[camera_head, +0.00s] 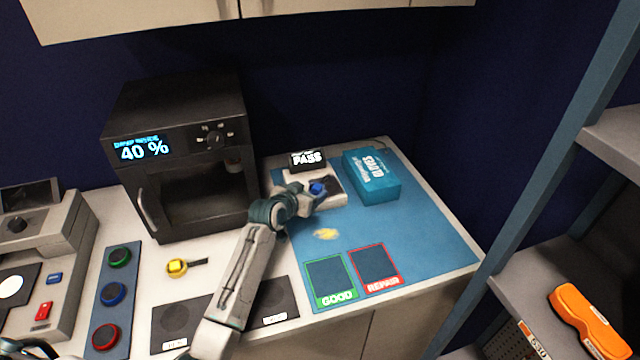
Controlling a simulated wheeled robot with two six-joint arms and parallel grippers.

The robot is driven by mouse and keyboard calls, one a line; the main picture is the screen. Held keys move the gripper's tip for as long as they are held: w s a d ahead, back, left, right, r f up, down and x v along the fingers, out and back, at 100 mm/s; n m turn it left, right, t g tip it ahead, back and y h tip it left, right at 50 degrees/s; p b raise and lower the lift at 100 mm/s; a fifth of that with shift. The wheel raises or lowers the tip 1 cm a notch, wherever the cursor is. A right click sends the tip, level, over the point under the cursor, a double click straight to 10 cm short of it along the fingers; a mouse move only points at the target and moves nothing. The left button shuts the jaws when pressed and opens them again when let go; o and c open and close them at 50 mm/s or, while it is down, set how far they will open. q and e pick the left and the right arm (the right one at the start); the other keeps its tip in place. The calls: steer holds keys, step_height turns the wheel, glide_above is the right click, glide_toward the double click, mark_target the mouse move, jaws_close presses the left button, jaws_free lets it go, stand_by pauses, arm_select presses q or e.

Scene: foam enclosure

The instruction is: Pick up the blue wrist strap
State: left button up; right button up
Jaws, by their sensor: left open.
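The blue wrist strap (317,188) shows as a small blue piece on the white tester (333,202) below a black display reading PASS (308,160). My left arm reaches in from the bottom, and my left gripper (312,198) is at the tester, right beside the blue piece. The gripper is open. Its fingers are small and partly merge with the dark plate of the tester, so I cannot tell whether they touch the strap or stand around it. My right gripper is not in view.
A teal gloves box (371,177) stands close right of the tester on the blue mat (430,232). GOOD (332,281) and REPAIR (381,270) squares lie in front. A yellow piece with a dark band (177,267) lies left. A black cabinet (180,150) stands behind left.

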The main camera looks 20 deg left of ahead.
mark_target(318, 186)
arm_select(q)
steer(key=shift+p+x, duration=0.55)
steer(key=shift+x, duration=0.65)
steer(key=p+x, duration=0.1)
steer(key=x, duration=0.2)
steer(key=shift+s+f, duration=0.1)
steer(key=shift+w+f, duration=0.35)
steer(key=shift+w, duration=0.2)
steer(key=shift+c, duration=1.2)
steer(key=c, duration=0.9)
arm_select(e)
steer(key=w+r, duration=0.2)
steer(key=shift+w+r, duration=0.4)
arm_select(q)
steer(key=shift+o, duration=0.2)
steer(key=shift+r, duration=0.1)
